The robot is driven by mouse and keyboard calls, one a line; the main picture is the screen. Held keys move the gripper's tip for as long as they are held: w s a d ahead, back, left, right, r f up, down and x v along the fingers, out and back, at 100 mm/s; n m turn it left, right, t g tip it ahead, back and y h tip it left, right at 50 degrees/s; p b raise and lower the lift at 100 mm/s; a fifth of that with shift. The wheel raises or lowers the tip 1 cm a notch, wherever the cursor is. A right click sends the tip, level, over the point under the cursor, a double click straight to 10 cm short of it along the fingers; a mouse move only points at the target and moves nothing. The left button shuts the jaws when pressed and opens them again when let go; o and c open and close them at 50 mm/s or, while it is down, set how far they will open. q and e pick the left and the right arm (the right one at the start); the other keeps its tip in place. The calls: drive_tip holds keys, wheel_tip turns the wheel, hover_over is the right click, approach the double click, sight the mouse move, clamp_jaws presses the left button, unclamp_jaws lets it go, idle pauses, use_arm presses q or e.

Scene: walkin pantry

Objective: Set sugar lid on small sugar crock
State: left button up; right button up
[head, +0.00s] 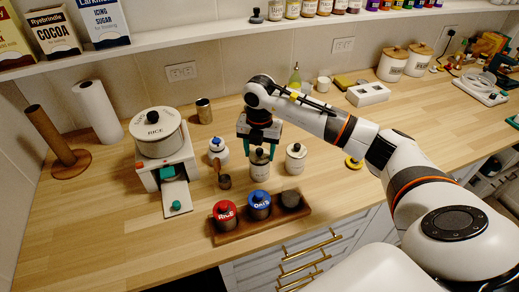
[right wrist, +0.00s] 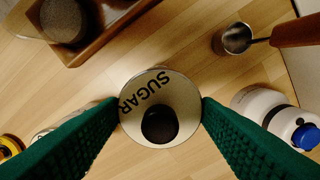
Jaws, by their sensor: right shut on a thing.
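My right gripper (head: 260,150) points down over the counter, its green fingers shut on the sides of the sugar lid (right wrist: 142,113). The lid is round and cream, with black "SUGAR" lettering and a black knob (right wrist: 160,126). In the head view the lid sits at the top of a small crock (head: 259,178) with a lettered label. I cannot tell whether the lid rests fully on it. From above, the lid hides most of the crock. My left gripper is not in view.
A white jar with a black knob (head: 296,160) stands close right; a blue-knobbed jar (head: 218,151) and a metal scoop (head: 224,181) are left. A wooden tray (head: 232,238) with RICE and OATS canisters is in front. The left front counter is clear.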

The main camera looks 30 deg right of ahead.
drive_tip(key=shift+f, duration=0.3)
drive_tip(key=o, duration=1.4)
drive_tip(key=shift+o, duration=0.2)
drive_tip(key=shift+r, duration=0.1)
drive_tip(key=shift+r+p, duration=2.3)
drive_tip(key=shift+r, duration=1.2)
drive_tip(key=shift+f, duration=0.1)
